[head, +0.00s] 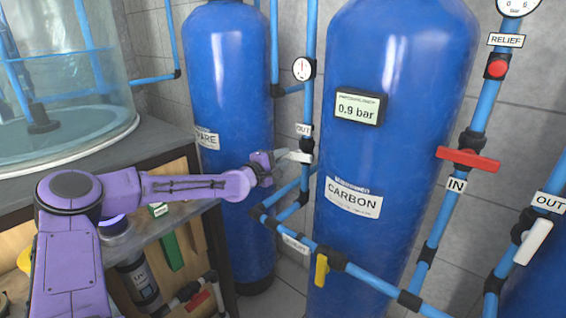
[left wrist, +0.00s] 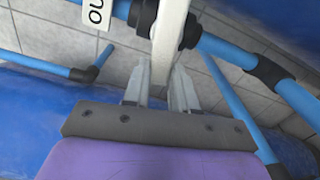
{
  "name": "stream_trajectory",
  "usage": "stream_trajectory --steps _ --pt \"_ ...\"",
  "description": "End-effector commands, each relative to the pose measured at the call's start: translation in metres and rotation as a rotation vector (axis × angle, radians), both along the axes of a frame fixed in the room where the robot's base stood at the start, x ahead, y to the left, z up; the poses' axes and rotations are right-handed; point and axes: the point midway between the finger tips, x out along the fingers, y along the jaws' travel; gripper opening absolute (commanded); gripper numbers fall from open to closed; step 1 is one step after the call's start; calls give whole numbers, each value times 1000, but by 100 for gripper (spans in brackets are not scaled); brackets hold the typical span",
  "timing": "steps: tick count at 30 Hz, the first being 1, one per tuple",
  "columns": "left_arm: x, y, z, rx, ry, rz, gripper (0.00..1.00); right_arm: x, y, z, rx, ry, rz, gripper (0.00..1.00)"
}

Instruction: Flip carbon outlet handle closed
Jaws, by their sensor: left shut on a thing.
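The carbon outlet handle (head: 299,156) is a white lever on the vertical blue pipe left of the CARBON tank (head: 385,130), just below an OUT label (head: 303,130). In the head view it points left, roughly across the pipe. My left gripper (head: 282,157) reaches it from the left and is shut on its outer end. In the left wrist view the white handle (left wrist: 170,35) runs down from the dark valve body between the two fingers (left wrist: 160,88). The handle's tip is partly hidden by the fingers. My right gripper is not in view.
Another blue tank (head: 230,80) stands behind my left gripper. Blue pipes with a yellow handle (head: 321,268) run low in front. A red handle (head: 468,159) is on the IN pipe, and another white handle (head: 533,241) is at far right. A grey counter (head: 150,150) lies left.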

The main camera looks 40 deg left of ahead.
Motion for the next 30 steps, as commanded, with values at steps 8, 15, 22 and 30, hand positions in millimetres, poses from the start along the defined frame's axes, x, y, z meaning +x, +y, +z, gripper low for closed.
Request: stream_trajectory --steps 8,15,22,30 --pt "0 1 6 138 -12 0 0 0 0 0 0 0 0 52" --pt "0 1 7 189 -15 1 0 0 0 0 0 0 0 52" --pt "0 1 7 198 -15 1 0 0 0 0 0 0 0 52" --pt "0 1 7 198 -15 1 46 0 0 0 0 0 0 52"
